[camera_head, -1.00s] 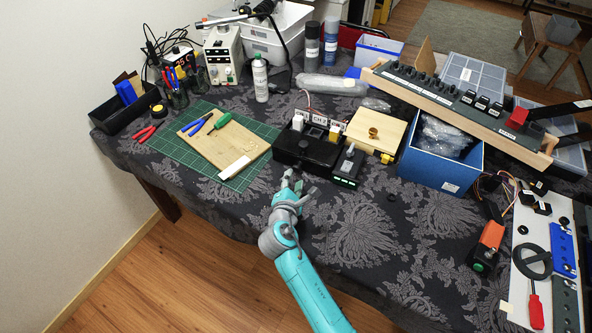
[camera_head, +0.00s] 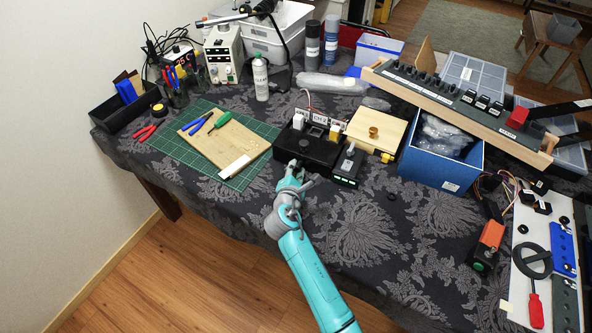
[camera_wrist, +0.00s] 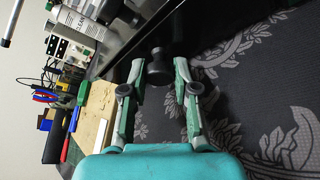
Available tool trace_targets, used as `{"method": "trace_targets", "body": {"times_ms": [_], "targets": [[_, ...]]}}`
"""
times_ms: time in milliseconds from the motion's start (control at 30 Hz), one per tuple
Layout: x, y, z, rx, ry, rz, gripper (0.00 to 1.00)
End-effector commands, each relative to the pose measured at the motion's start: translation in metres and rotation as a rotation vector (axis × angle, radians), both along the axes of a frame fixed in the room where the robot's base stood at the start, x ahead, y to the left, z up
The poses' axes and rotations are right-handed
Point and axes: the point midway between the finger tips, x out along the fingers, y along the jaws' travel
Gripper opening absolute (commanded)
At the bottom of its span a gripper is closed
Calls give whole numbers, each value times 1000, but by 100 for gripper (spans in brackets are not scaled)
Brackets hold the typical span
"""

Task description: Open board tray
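The board tray appears to be the black box (camera_head: 318,150) near the front of the table in the head view. In the wrist view its dark front (camera_wrist: 150,38) is close, with a round black knob (camera_wrist: 160,70) sticking out. My gripper (camera_head: 294,168) is at the front of the box. In the wrist view my gripper (camera_wrist: 159,73) has its two fingers apart, one on each side of the knob. The knob sits between the fingertips, and a narrow gap seems to remain. In the head view my gripper partly hides the knob.
A small black device with green lights (camera_head: 347,165) stands just right of the box. A wooden box (camera_head: 377,132) is behind it. A green cutting mat (camera_head: 180,146) with a wooden board (camera_head: 238,150) lies to the left. The patterned cloth in front is clear.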

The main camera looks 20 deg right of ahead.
Motion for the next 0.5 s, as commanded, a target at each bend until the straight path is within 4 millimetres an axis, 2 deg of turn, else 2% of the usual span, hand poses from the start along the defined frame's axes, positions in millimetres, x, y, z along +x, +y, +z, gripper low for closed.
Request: {"method": "trace_targets", "body": {"times_ms": [167,500], "targets": [[-4,4,-1,0,1,2,0],[-55,50,-1,-1,2,6,0]]}}
